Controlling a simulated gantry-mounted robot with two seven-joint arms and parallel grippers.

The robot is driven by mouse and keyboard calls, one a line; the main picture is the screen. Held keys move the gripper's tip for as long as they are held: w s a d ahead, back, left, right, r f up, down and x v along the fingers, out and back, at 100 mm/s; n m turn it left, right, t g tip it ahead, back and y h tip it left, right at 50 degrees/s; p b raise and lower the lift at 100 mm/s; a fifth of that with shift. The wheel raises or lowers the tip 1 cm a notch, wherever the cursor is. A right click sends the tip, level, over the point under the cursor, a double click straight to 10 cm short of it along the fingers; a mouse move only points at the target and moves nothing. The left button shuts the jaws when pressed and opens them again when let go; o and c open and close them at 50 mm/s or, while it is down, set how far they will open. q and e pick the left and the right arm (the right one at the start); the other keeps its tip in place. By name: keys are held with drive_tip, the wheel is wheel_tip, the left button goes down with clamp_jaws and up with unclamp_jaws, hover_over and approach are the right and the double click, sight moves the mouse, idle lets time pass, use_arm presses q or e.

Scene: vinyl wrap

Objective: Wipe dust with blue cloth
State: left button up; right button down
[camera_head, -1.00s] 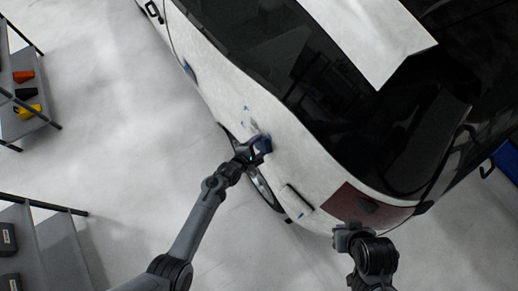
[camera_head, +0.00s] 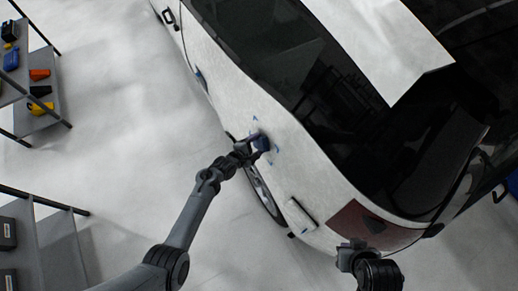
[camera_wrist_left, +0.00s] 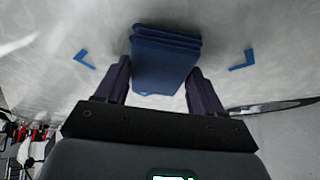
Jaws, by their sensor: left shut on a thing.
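The blue cloth (camera_wrist_left: 165,58) is a folded stack between the two fingers of my left gripper (camera_wrist_left: 160,85) in the left wrist view. In the head view my left gripper (camera_head: 253,147) is shut on the cloth (camera_head: 262,143) at the side of the white van (camera_head: 292,155). The cloth is against or very close to the panel; contact cannot be told exactly. Blue corner marks (camera_wrist_left: 242,60) lie on the grey, smudged panel on both sides of the cloth. My right gripper (camera_head: 352,254) is near the van's rear corner, and its fingers are not clear.
The van's wheel (camera_head: 263,190) is just below the left gripper. Shelves with tools (camera_head: 40,108) stand at the left, with another shelf (camera_head: 50,240) at the lower left. The pale floor (camera_head: 130,130) between shelves and van is clear.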

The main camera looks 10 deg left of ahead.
sight(257, 129)
use_arm(q)
drive_tip(key=shift+w+a+f+b, duration=0.1)
drive_tip(key=shift+w+a+b, duration=0.65)
drive_tip(key=shift+w+a, duration=0.5)
drive_tip(key=shift+w+a+b, duration=0.55)
drive_tip(key=shift+w+a, duration=0.2)
drive_tip(key=shift+w, duration=0.15)
drive_tip(key=shift+w+a+b, duration=0.3)
drive_tip(key=shift+w+a, duration=0.2)
drive_tip(key=shift+w+a+r, duration=0.2)
drive_tip(key=shift+w+d+r+p, duration=0.1)
drive_tip(key=shift+d+r+p, duration=0.05)
drive_tip(key=shift+r+p, duration=0.7)
drive_tip(key=shift+s+d+r+p, duration=0.1)
drive_tip(key=shift+s+d+p, duration=0.3)
drive_tip(key=shift+d+p, duration=0.15)
drive_tip(key=shift+s+d+p, duration=0.5)
drive_tip(key=shift+s+p, duration=0.05)
drive_tip(key=shift+p, duration=0.05)
drive_tip(key=shift+s+d+p, duration=0.3)
drive_tip(key=shift+s+d, duration=0.1)
drive_tip(key=shift+s+d+p, duration=0.45)
drive_tip(key=shift+p, duration=0.05)
drive_tip(key=shift+s+d+p, duration=0.9)
drive_tip(key=shift+s+d, duration=0.05)
drive_tip(key=shift+s, duration=0.1)
